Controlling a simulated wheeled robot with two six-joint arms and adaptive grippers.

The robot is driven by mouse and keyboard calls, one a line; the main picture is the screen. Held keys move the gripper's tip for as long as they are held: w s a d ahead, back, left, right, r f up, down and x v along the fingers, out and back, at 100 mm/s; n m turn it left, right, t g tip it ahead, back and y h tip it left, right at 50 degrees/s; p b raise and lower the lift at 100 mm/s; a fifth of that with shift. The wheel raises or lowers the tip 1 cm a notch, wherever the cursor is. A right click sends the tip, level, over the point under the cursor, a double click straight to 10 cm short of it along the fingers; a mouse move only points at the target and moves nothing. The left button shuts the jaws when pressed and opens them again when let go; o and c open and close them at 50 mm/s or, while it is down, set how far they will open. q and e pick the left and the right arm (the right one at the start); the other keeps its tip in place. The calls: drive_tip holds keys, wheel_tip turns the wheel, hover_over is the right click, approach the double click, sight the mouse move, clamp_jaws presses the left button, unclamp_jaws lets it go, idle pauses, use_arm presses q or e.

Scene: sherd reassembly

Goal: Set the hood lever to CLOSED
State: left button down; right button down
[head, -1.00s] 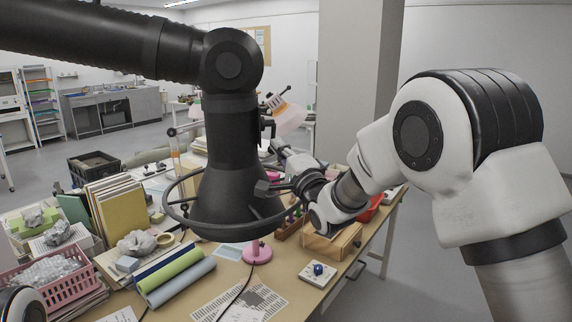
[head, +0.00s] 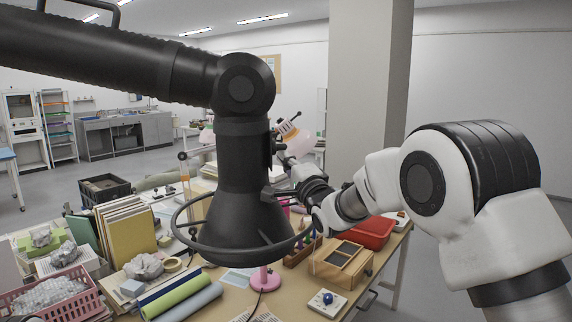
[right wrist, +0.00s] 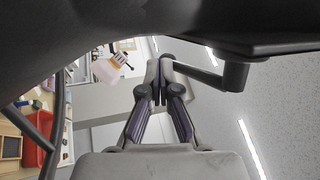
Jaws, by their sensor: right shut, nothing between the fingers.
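The black extraction hood (head: 238,225) hangs from a jointed duct in the head view, with a ring around its flared rim. A small dark lever part (head: 277,145) sticks out from its right side. In the right wrist view the grey lever (right wrist: 205,77) runs from a thick pivot end at the right to a rounded tip at the fingertips. My right gripper (right wrist: 160,75) is shut and empty, its fingertips close to that tip; I cannot tell whether they touch. It also shows in the head view (head: 280,160), beside the hood. No CLOSED marking is readable.
A pink lamp (head: 292,136) stands close behind my right gripper. The table below is crowded: a red tray (head: 374,232), a wooden box (head: 345,262), rolled sheets (head: 185,298) and a pink basket (head: 45,296). A pillar (head: 362,90) stands behind.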

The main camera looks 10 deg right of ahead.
drive_tip(key=shift+w+r, duration=0.15)
drive_tip(key=shift+r, duration=0.05)
idle(0.6)
drive_tip(key=v, duration=1.2)
drive_tip(key=shift+f, duration=0.1)
